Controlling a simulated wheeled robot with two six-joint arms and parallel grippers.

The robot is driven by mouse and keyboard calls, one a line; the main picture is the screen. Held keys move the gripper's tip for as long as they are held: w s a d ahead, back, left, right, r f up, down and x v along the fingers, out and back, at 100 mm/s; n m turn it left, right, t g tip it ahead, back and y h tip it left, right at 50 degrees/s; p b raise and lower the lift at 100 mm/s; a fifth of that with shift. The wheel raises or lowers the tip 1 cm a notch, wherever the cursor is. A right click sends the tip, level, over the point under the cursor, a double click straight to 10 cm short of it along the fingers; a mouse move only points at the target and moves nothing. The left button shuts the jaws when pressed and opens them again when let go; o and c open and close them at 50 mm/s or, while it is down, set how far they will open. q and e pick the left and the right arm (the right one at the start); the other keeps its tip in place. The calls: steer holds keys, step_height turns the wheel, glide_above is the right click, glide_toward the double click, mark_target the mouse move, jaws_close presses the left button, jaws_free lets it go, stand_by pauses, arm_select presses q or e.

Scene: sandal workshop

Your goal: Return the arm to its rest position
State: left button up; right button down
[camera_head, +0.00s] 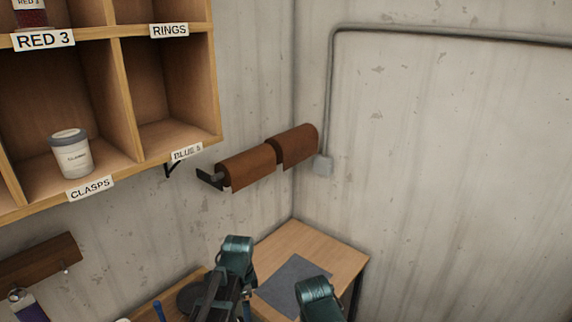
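Two teal and dark arm parts of mine rise into the bottom of the head view, one near the middle and one to its right at the lower edge. I see no gripper fingers on either, so neither gripper can be made out. Whether anything is held is hidden.
A wooden cubby shelf (130,172) with labels hangs at upper left. A white jar (72,155) stands in its CLASPS compartment. Two brown rolls (246,168) (294,146) hang on the wall. Below, a wooden table (335,255) carries a grey mat (290,284). A conduit (331,90) runs along the right wall.

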arm_select(q)
steer(key=s+d+f+n+y+b, duration=0.1)
steer(key=s+d+f+n+b, duration=0.7)
steer(key=s+f+n+b, duration=0.1)
steer(key=shift+s+d+f+n, duration=0.25)
steer(key=shift+s+f+n, duration=0.55)
steer(key=shift+s, duration=1)
steer(key=shift+f, duration=0.15)
